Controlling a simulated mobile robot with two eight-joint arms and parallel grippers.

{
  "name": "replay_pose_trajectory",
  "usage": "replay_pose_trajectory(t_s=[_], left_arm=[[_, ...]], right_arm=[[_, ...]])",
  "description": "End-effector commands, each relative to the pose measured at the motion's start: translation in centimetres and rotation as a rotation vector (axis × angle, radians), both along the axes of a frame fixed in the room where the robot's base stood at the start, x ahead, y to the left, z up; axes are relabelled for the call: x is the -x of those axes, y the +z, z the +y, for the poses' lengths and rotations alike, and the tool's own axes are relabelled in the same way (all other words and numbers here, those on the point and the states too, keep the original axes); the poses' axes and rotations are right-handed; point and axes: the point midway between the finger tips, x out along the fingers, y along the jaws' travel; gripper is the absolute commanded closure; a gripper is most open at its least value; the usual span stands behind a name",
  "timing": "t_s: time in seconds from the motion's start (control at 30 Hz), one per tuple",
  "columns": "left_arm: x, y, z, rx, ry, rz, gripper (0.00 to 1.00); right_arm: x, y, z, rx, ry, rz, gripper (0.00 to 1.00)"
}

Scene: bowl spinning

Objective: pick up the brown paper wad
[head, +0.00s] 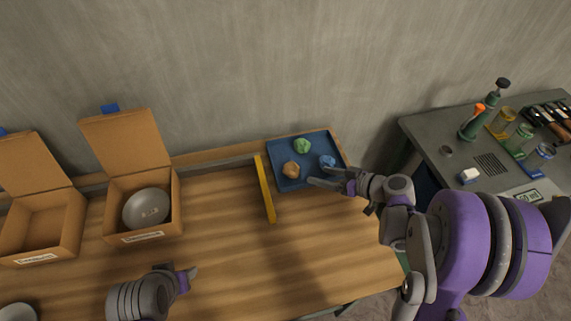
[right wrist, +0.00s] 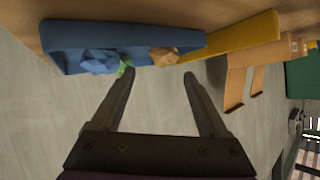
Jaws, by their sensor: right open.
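The brown paper wad (head: 291,169) lies in the blue tray (head: 284,150), in its left front part. It also shows in the right wrist view (right wrist: 164,56), beyond the space between my fingers. A green wad (head: 302,146) and a blue wad (head: 327,161) share the tray. My right gripper (head: 331,177) is open and empty, at the tray's right front edge, to the right of the brown wad. It also shows in the right wrist view (right wrist: 160,75) with both fingers apart. My left gripper (head: 192,277) is low over the table's front left; its jaw state is unclear.
A yellow bar (head: 265,190) stands left of the tray. Two open cardboard boxes (head: 147,180) are at the left, one holding a grey bowl (head: 146,208). A grey side table (head: 430,128) with tools and jars is at the right. The wooden table's middle is clear.

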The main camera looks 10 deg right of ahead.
Motion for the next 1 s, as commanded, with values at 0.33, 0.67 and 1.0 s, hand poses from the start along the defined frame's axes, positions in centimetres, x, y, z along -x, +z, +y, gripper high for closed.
replay_pose_trajectory(t_s=[0.33, 0.67, 1.0], left_arm=[[0.0, 0.0, 0.0, 0.000, 0.000, 0.000, 0.50], [-0.2, 0.6, 0.0, 0.000, 0.000, -0.003, 0.50], [-0.2, 0.7, 0.0, 0.000, 0.000, -0.003, 0.50]], right_arm=[[-3.3, -2.1, 2.9, -0.001, 0.003, 0.000, 0.23], [-5.9, -3.5, 5.6, -0.001, 0.004, 0.000, 0.23], [-7.0, -4.2, 6.4, 0.000, 0.001, 0.001, 0.23]])
